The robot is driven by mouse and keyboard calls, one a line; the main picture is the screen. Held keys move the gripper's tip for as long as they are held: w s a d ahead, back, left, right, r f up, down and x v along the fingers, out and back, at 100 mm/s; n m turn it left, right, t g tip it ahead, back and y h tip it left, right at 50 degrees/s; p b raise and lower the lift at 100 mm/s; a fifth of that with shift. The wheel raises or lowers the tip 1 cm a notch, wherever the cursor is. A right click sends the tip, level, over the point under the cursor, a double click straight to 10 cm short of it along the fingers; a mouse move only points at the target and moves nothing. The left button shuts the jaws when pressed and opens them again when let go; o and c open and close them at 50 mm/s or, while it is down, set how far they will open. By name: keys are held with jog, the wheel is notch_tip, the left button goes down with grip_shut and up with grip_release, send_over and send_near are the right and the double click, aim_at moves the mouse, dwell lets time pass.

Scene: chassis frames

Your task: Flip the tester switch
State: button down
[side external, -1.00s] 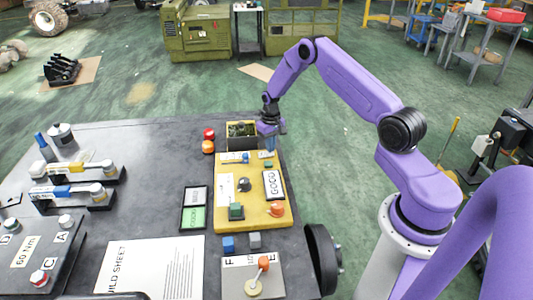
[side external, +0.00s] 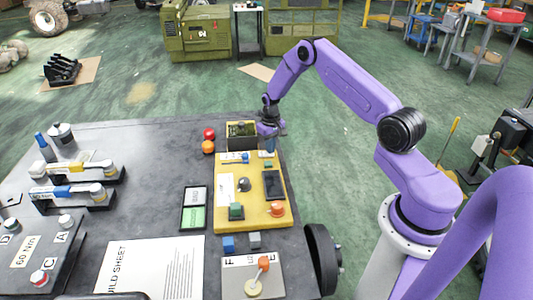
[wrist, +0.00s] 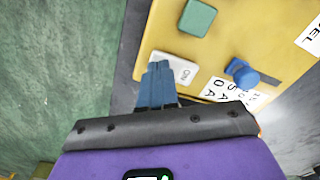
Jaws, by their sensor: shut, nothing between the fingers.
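The tester is a yellow panel (side external: 250,215) on the dark table, with a dark, blank display (side external: 273,184) on its right side. The tester switch (wrist: 184,72) is a white rocker marked ON near the panel's edge in the wrist view. My gripper (wrist: 160,68) is shut and empty, its blue fingertips over or against the switch's left part and hiding some of it. I cannot tell whether they press it. In the side view my gripper (side external: 269,150) points down at the panel's far right corner, where the switch is mostly hidden.
The panel also carries a blue knob (wrist: 241,72), a green block (wrist: 197,17), a black dial (side external: 243,185) and an orange button (side external: 277,210). An open box (side external: 241,130) stands just behind the panel, with red and orange buttons (side external: 208,147) to its left.

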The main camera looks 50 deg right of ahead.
jog(key=shift+r, duration=3.3)
jog(key=shift+a, duration=0.1)
